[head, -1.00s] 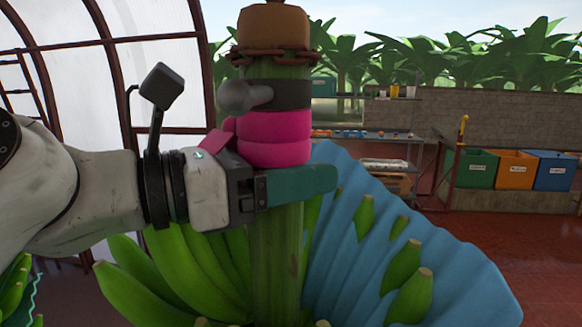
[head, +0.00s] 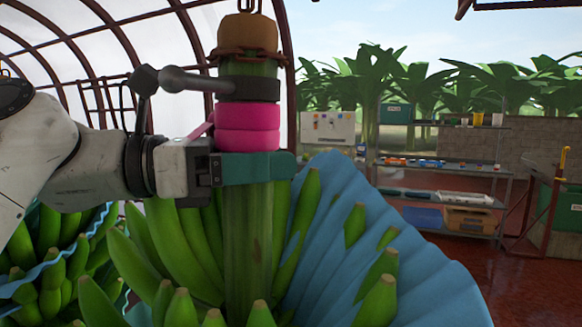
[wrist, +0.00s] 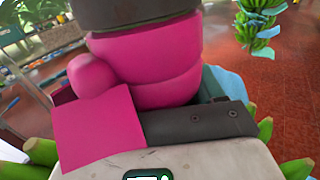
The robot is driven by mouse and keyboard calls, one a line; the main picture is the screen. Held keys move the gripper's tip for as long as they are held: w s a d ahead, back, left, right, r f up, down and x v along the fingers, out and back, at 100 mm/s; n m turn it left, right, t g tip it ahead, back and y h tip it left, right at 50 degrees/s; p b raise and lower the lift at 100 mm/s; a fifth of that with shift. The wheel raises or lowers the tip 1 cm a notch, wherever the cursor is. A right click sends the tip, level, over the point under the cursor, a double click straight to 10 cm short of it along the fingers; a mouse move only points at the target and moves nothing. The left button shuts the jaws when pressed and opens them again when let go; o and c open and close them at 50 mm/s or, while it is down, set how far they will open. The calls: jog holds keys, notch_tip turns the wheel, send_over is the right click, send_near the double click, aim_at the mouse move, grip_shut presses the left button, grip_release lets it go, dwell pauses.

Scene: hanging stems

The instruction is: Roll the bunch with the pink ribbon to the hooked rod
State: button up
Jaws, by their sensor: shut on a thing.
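The banana bunch (head: 250,230) hangs upright from a chain, close in front of me in the head view. The pink ribbon (head: 248,127) is wound around its thick green stem, below a dark band (head: 249,89). The ribbon also fills the wrist view (wrist: 155,60). My gripper (head: 256,169) is shut on the stem just under the ribbon, its green finger lying across the front. A pleated blue sheet (head: 350,240) spreads behind the bunch's right side. I cannot make out a hooked rod for certain.
Another bunch (head: 50,260) with a blue sheet hangs close at the left. A metal shelf (head: 440,172) with small items stands at the back right. Red floor (head: 460,265) lies open at the right. In the wrist view a further bunch (wrist: 255,30) hangs at the top right.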

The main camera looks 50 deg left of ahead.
jog(key=shift+a, duration=0.1)
dwell(0.4)
jog(key=o, duration=1.1)
jog(key=shift+c, duration=0.2)
jog(key=o, duration=0.3)
jog(key=shift+a, duration=0.1)
jog(key=shift+o, duration=0.2)
jog(key=shift+s, duration=0.1)
jog(key=b, duration=0.2)
send_over(167, 225)
